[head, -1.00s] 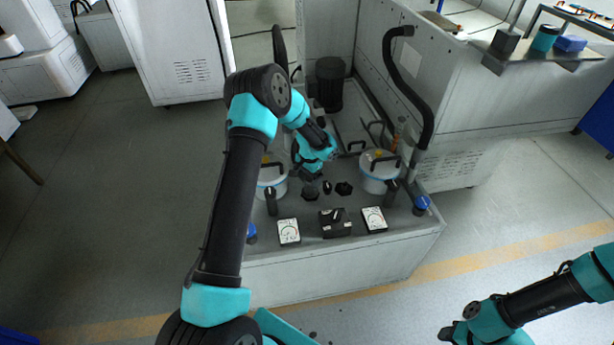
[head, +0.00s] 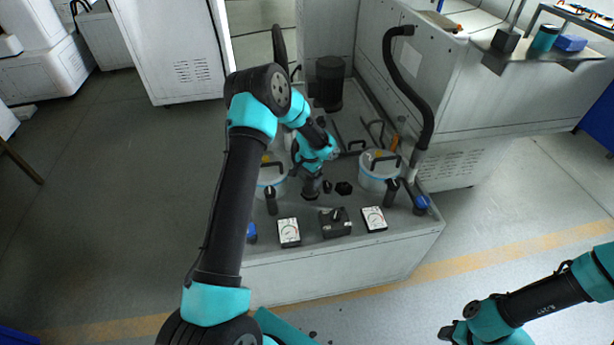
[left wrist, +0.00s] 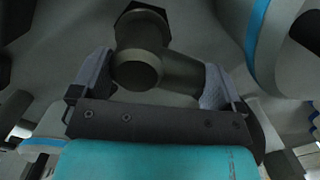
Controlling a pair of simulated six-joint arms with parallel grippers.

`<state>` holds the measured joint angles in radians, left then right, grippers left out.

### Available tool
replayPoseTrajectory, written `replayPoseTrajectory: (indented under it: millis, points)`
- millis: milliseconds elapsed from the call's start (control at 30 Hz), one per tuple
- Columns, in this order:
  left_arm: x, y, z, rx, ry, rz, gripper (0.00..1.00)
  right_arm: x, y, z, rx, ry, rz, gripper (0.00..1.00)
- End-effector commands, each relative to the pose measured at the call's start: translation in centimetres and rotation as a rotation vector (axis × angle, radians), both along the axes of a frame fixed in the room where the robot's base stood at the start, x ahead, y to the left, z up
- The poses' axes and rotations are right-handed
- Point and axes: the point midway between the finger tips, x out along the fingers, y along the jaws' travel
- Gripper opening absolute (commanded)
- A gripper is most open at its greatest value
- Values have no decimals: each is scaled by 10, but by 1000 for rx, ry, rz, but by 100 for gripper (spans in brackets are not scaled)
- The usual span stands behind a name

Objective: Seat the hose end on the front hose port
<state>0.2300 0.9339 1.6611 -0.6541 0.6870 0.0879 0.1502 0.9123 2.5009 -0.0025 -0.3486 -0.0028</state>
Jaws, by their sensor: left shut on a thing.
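My left gripper (head: 312,174) reaches down over the front panel of the grey machine. In the left wrist view its two grey fingers (left wrist: 156,80) are shut on a dark grey branched pipe fitting, which I take for the hose end (left wrist: 135,72). Its far end meets or overlaps a black hexagonal collar, apparently the front hose port (left wrist: 143,10). I cannot tell whether the fitting is fully down on it. In the head view, the hose end (head: 311,188) shows as a dark stub under the gripper and hides most of that port. My right gripper (head: 449,332) is low at the right, away from the machine.
Another black hexagonal port (head: 343,188) lies to the right. White lidded tubs (head: 380,176) flank the ports. Upright black handles (head: 270,203), dial gauges (head: 289,232) and a black switch box (head: 335,224) stand in front. A black hose (head: 401,75) arches behind at right.

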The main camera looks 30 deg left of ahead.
Motion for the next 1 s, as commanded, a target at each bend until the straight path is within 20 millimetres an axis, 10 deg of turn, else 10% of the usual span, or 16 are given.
replayPoseTrajectory:
  millis: [900, 933, 1000]
  points:
    - [1, 0, -11, 1, -1, 1, 39, 0, 0, 0, 0, 0, 0, 43]
    - [1, 0, -11, 1, -2, 1, 95, 0, 0, 0, 0, 0, 0, 43]
    - [1, 0, -11, 1, -1, 1, 100, 0, 0, 0, 0, 0, 0, 43]
